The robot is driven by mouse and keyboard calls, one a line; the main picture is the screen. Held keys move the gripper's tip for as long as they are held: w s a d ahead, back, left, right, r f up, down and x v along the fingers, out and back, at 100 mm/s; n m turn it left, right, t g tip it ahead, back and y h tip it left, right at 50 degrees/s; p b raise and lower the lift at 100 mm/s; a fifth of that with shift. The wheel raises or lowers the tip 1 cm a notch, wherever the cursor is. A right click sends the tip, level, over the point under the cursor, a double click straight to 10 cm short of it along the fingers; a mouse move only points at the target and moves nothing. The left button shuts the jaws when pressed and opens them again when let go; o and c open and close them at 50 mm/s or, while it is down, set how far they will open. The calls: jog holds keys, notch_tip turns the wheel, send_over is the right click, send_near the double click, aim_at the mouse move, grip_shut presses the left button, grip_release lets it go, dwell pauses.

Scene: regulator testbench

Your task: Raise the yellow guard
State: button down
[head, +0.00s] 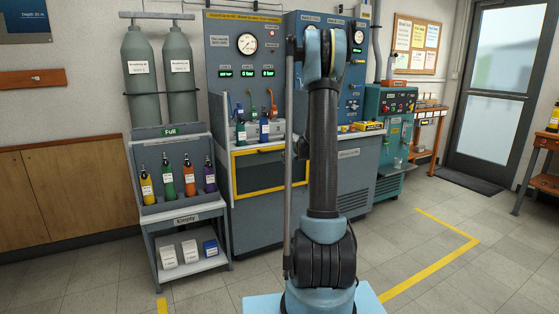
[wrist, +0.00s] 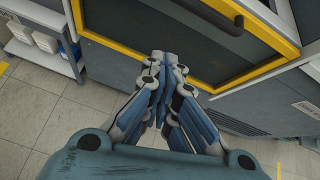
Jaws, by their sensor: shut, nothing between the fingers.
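The yellow guard (head: 234,176) is a yellow-framed dark panel on the front of the grey-blue test bench, below its worktop. In the wrist view the guard (wrist: 125,46) fills the upper part, with a black bar handle (wrist: 207,16) near the top right. My gripper (wrist: 161,62) is shut and empty. It appears over the lower part of the guard's frame, below and left of the handle; I cannot tell whether it touches.
A bottle rack (head: 182,218) stands left of the bench, with coloured bottles above and small boxes on its lower shelf. Small bottles (head: 264,128) stand on the worktop. A teal machine (head: 396,118) stands at the right.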

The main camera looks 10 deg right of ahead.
jog(key=w+a+f+m, duration=0.1)
jog(key=w+f+m, duration=0.1)
jog(key=w, duration=1)
jog(key=shift+w+f+m+t, duration=0.25)
jog(key=shift+f+m+t, duration=0.05)
jog(key=shift+f, duration=0.5)
